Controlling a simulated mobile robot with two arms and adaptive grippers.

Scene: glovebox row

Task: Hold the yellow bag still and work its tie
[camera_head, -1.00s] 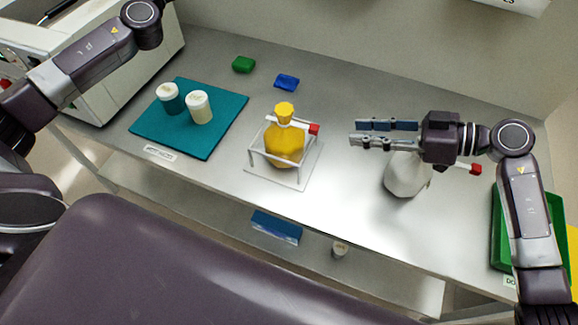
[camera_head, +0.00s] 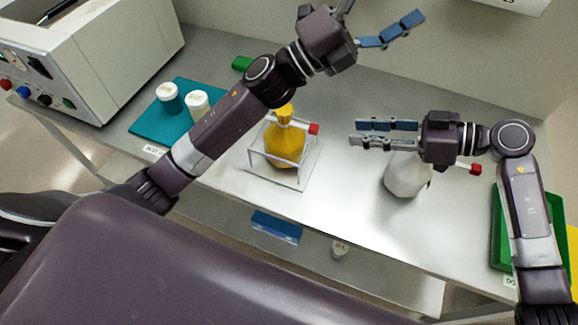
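My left gripper (camera_head: 385,9) is open and empty, fingers spread, above the back of the bench beyond the bag. Its forearm passes just left of the bag's top. My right gripper (camera_head: 352,134) points left, to the right of the bag and apart from it. Its fingers are parallel with a narrow gap, nothing between them.
A white bag (camera_head: 405,178) sits below my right gripper, with a red tip (camera_head: 475,169) nearby. White-capped jars (camera_head: 170,98) stand on a teal mat (camera_head: 150,128). A green block (camera_head: 241,63) lies behind, and a green tray (camera_head: 500,235) is at right.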

